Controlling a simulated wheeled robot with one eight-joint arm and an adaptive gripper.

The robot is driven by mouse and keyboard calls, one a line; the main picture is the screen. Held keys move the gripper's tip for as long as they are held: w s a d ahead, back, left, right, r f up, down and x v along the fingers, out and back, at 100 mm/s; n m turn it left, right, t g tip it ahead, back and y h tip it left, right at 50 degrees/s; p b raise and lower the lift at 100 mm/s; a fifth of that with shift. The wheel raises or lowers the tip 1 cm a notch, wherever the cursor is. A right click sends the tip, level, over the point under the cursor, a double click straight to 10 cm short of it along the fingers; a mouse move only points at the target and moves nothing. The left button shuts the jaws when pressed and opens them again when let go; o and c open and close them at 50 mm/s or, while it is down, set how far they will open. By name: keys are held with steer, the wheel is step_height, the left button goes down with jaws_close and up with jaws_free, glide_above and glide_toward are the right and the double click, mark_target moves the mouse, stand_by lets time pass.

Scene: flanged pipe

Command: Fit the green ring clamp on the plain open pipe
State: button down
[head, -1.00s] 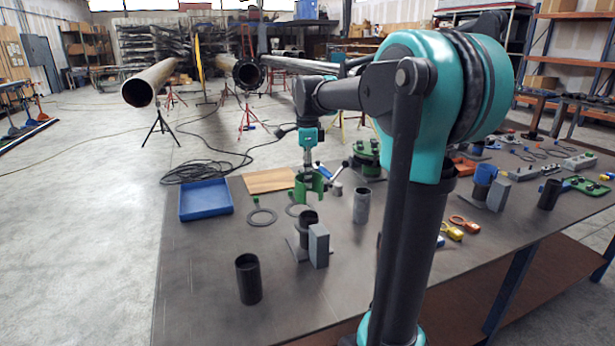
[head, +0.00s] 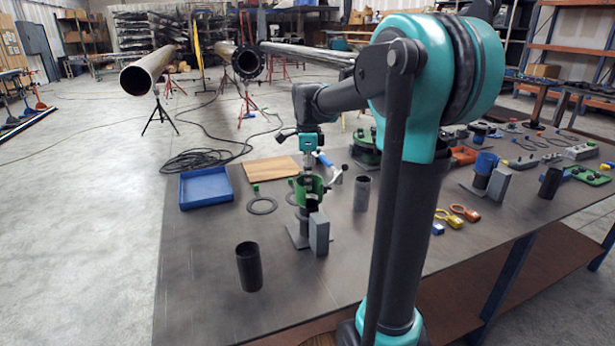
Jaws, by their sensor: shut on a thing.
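My gripper (head: 309,172) points straight down over the table and is shut on the green ring clamp (head: 316,187). The clamp is upright like a short collar, with a gap in its wall. Right below it is a short dark open pipe (head: 308,211) standing on a base plate beside a grey block (head: 319,234). The clamp overlaps the pipe's top in this view. I cannot tell whether it is around the pipe's rim or just above it. The fingertips are small and partly hidden by the clamp.
A loose dark pipe (head: 249,267) and a grey pipe (head: 362,193) stand nearby on the table (head: 205,285). Flat ring (head: 262,206), blue tray (head: 206,187) and wooden board (head: 270,170) lie left of the clamp. A blue clamp (head: 486,163) is at right.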

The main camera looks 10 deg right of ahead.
steer(key=shift+a, duration=0.1)
stand_by(0.3)
stand_by(0.6)
steer(key=shift+f, duration=1.4)
steer(key=c, duration=1.1)
jaws_free()
step_height(320, 180, up, 21)
